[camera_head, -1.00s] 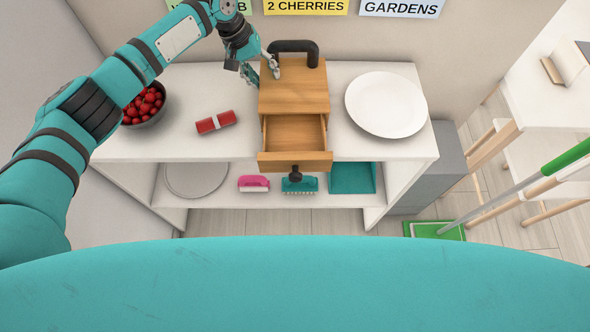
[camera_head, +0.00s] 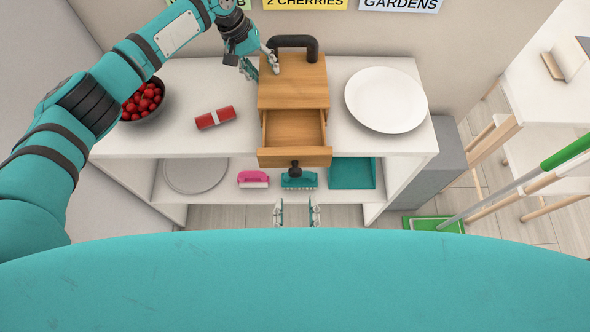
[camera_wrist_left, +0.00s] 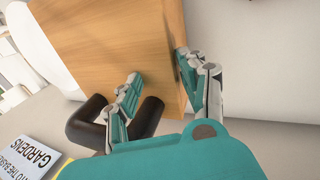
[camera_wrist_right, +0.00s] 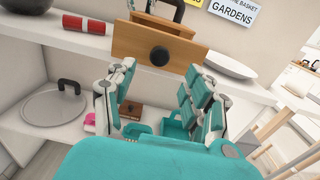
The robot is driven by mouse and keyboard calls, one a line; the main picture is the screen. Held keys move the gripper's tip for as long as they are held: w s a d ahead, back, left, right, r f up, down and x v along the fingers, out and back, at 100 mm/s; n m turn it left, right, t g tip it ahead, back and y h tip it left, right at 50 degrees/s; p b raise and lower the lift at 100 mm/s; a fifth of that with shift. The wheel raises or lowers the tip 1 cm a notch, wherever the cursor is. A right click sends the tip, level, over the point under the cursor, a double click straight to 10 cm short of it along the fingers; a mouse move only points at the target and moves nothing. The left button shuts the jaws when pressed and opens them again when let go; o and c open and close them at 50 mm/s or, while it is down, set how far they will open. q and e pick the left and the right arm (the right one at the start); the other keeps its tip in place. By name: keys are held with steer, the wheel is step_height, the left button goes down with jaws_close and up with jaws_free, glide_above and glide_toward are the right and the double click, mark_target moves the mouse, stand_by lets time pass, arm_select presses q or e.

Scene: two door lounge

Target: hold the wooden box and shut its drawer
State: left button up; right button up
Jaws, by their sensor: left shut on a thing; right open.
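The wooden box (camera_head: 290,94) stands on the white shelf top with a dark handle (camera_head: 297,43) at its back. Its drawer (camera_head: 294,156) is pulled out toward me, empty inside, with a dark round knob (camera_head: 295,168) on the front. My left gripper (camera_head: 262,68) is shut on the back left part of the box; in the left wrist view its fingers lie on two sides of the wood (camera_wrist_left: 110,40). My right gripper (camera_head: 297,208) is open and empty, below and in front of the drawer; in the right wrist view the knob (camera_wrist_right: 160,53) shows ahead between its fingers.
A bowl of cherries (camera_head: 141,103) and a red can (camera_head: 215,117) lie left of the box, a white plate (camera_head: 386,101) right.

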mark_target(295, 176)
steer(key=w, duration=0.8)
steer(key=shift+w+a, duration=0.1)
steer(key=shift+w, duration=0.15)
jaws_close()
